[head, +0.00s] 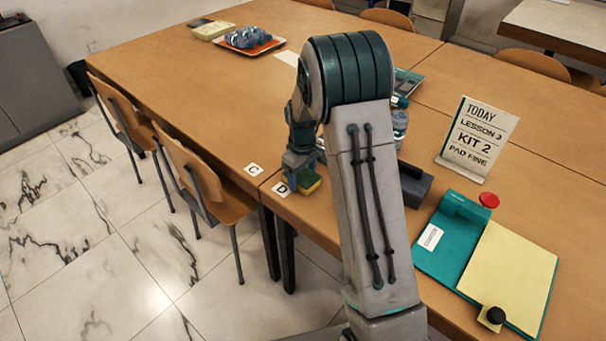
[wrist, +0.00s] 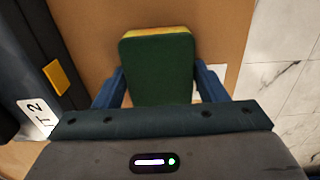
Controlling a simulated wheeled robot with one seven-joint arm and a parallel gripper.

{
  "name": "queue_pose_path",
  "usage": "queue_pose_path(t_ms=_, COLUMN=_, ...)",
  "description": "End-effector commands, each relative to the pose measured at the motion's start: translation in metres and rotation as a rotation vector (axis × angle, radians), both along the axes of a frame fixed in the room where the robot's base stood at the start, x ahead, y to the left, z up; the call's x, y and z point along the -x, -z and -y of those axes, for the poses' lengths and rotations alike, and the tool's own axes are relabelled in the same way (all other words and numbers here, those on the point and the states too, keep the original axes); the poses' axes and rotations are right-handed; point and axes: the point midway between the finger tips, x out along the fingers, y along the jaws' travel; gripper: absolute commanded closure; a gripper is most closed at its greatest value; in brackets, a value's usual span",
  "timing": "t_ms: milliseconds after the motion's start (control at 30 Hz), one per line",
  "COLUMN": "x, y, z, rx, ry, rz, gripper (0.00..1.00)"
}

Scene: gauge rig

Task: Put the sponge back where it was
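The sponge (head: 309,181), green with a yellow layer, is at the near edge of the table beside the card marked D (head: 281,189). In the wrist view the sponge (wrist: 158,70) shows its green face, with yellow along the far edge. My gripper (head: 300,165) is over it from above. In the wrist view the blue fingers of my gripper (wrist: 159,85) lie against both sides of the sponge. I cannot tell whether the sponge rests on the table or is slightly above it.
A card marked C (head: 253,169) lies to the left. A dark grey block (head: 412,185) and a bottle (head: 399,125) stand right of my gripper. A teal-and-yellow board (head: 490,255), a red button (head: 489,200) and a sign (head: 477,138) are farther right. Chairs (head: 215,190) line the left edge.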

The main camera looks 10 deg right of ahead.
Motion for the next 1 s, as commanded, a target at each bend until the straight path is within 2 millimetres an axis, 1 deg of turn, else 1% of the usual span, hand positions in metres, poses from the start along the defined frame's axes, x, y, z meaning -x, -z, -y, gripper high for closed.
queue_pose_path(t_ms=333, x=0.0, y=-0.002, z=0.0, rx=0.0, ry=0.0, rz=0.0, gripper=0.2)
queue_pose_path(t_ms=467, x=-0.001, y=-0.012, z=0.0, rx=0.0, ry=0.0, rz=0.002, gripper=0.2)
queue_pose_path(t_ms=567, x=-0.001, y=-0.029, z=0.0, rx=-0.001, ry=0.0, rz=0.004, gripper=0.2)
queue_pose_path(t_ms=800, x=-0.001, y=-0.082, z=0.0, rx=0.0, ry=0.001, rz=0.005, gripper=0.2)
queue_pose_path(t_ms=900, x=-0.001, y=-0.1, z=0.0, rx=0.0, ry=0.001, rz=0.004, gripper=0.2)
queue_pose_path(t_ms=1000, x=0.0, y=-0.113, z=0.0, rx=0.0, ry=0.001, rz=0.002, gripper=0.2)
